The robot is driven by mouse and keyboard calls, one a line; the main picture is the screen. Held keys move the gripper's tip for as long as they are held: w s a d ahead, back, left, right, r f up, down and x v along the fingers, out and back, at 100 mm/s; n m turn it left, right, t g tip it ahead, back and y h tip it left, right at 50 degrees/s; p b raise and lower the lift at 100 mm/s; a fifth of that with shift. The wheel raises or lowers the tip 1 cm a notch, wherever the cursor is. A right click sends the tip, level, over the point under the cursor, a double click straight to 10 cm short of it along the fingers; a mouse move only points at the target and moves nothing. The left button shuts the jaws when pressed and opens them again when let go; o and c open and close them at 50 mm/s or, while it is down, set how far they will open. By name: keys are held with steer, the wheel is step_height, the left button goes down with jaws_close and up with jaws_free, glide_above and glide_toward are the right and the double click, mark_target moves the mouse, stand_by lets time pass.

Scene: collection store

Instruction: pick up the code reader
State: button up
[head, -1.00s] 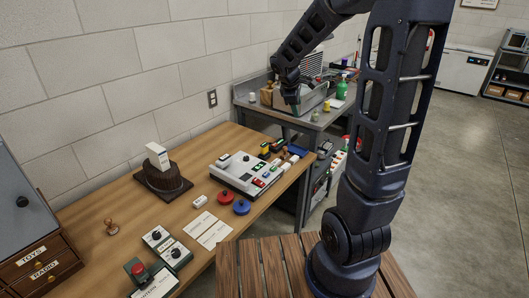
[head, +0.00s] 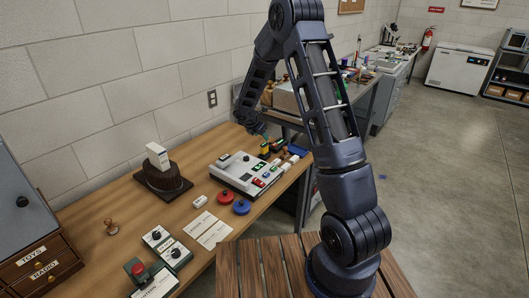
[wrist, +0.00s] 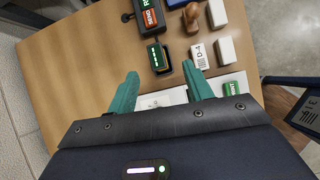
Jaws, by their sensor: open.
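No thing in view is clearly marked as the code reader. A small black device with a green face (wrist: 158,57), in the wrist view, may be it, but I cannot tell. It lies on the wooden desk just beyond my fingertips. My gripper (wrist: 159,69) has its two teal fingers apart, with nothing held between them. In the head view my gripper (head: 258,131) hangs over the far end of the desk, behind the white console (head: 243,174). The small items below it are partly crowded together there.
Close by in the wrist view are a red-labelled block (wrist: 150,16), a wooden stamp (wrist: 191,18) and white blocks (wrist: 198,56). The desk (head: 100,252) has clear wood at its left. A dark mount with a white block (head: 158,156) stands near the wall.

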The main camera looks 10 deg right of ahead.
mark_target(264, 144)
steer(key=shift+n, duration=0.4)
steer(key=x, duration=0.4)
steer(key=a+x, duration=0.1)
steer(key=x, duration=0.7)
steer(key=shift+a+f, duration=0.15)
steer(key=shift+f, duration=0.35)
jaws_close()
steer(key=shift+r, duration=0.15)
